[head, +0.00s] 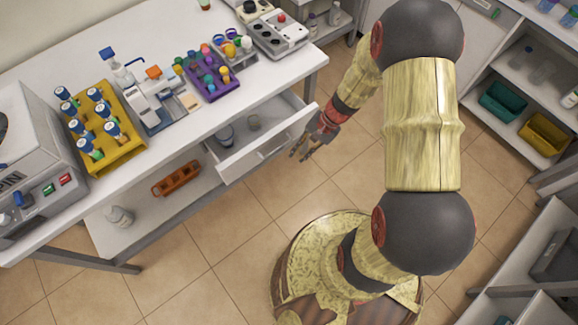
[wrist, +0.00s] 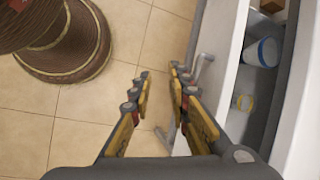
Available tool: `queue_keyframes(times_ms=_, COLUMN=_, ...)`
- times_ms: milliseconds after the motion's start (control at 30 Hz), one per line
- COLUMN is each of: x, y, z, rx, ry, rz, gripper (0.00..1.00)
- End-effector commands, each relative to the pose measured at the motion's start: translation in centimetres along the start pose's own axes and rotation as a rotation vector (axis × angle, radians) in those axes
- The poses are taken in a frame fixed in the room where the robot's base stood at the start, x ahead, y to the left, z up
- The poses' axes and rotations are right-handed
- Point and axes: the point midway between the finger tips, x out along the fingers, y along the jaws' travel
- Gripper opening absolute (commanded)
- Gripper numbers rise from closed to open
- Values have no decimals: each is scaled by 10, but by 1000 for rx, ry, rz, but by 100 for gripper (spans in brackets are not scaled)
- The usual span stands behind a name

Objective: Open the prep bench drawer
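The prep bench (head: 150,190) stands at the left in the head view. Its white drawer (head: 265,148) is pulled out from under the bench top, with small containers inside. The drawer also shows at the right of the wrist view (wrist: 228,60), with a grey bar handle (wrist: 203,68) on its front. My gripper (head: 301,150) is just outside the drawer front, near its right end. In the wrist view my gripper (wrist: 158,71) has its fingers apart with floor tiles showing between them. The right finger overlaps part of the handle; whether they touch I cannot tell.
The bench top holds a yellow vial rack (head: 108,140), a purple rack (head: 208,82) and instruments. An orange rack (head: 176,178) lies on the lower shelf. Shelves with a green bin (head: 502,101) stand at the right. Tiled floor lies clear in front of the drawer.

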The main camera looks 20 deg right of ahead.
Motion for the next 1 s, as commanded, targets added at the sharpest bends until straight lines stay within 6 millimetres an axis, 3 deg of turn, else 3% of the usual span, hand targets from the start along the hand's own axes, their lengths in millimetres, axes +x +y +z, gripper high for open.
queue_keyframes(times_ms=133, x=0, y=7, z=-17, rx=178, ry=64, rz=21, gripper=18)
queue_keyframes(times_ms=367, x=6, y=8, z=-21, rx=287, ry=77, rz=17, gripper=18)
queue_keyframes(times_ms=800, x=67, y=10, z=-25, rx=286, ry=75, rz=17, gripper=18)
queue_keyframes(times_ms=1000, x=78, y=10, z=-25, rx=286, ry=75, rz=16, gripper=18)
